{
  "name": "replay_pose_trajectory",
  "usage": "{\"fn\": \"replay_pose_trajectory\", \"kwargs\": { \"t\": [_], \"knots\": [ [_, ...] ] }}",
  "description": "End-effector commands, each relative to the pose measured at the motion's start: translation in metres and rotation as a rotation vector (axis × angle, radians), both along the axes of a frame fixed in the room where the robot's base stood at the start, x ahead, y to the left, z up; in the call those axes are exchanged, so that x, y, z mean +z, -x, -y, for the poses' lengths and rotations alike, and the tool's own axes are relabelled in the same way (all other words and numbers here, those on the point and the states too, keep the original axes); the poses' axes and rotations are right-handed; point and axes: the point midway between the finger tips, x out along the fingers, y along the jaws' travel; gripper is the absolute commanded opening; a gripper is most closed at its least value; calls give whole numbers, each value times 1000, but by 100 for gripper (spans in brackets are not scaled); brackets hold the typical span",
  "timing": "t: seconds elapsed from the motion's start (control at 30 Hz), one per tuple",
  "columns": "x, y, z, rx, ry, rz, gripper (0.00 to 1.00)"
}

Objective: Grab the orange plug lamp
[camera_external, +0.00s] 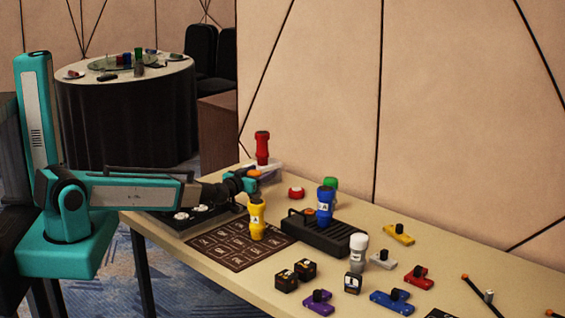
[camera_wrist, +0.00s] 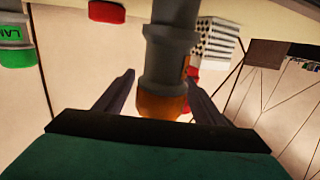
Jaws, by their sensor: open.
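The orange plug lamp (camera_wrist: 162,103) shows in the wrist view as a grey cylinder with a rounded orange end. It lies between the two separated fingers of my gripper (camera_wrist: 160,73), with visible gaps on both sides. In the external view, my gripper (camera_external: 243,182) is at the far left part of the table, above the surface. A small orange part (camera_external: 254,173) shows right at its tip; the rest of the lamp is hard to make out there. The jaws are open, and I see no finger contact with the lamp.
A red lamp (camera_external: 262,148) stands behind my gripper and a yellow one (camera_external: 257,218) in front. A blue lamp (camera_external: 326,205) stands by a black power strip (camera_external: 345,240). A red button (camera_external: 296,193) and green object (camera_external: 330,184) are to the right. A dark grid mat (camera_external: 225,250) lies in front.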

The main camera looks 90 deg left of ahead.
Motion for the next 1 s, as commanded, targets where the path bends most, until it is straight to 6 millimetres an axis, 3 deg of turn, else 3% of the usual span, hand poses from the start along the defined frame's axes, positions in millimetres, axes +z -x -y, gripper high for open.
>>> {"fn": "replay_pose_trajectory", "kwargs": {
  "t": [0.57, 0.83, 1.0],
  "knots": [
    [0, 0, 0, 0, 0, 0, 63],
    [0, 0, 0, 0, 0, 0, 19],
    [0, 0, 0, 0, 0, 0, 16]
  ]
}}
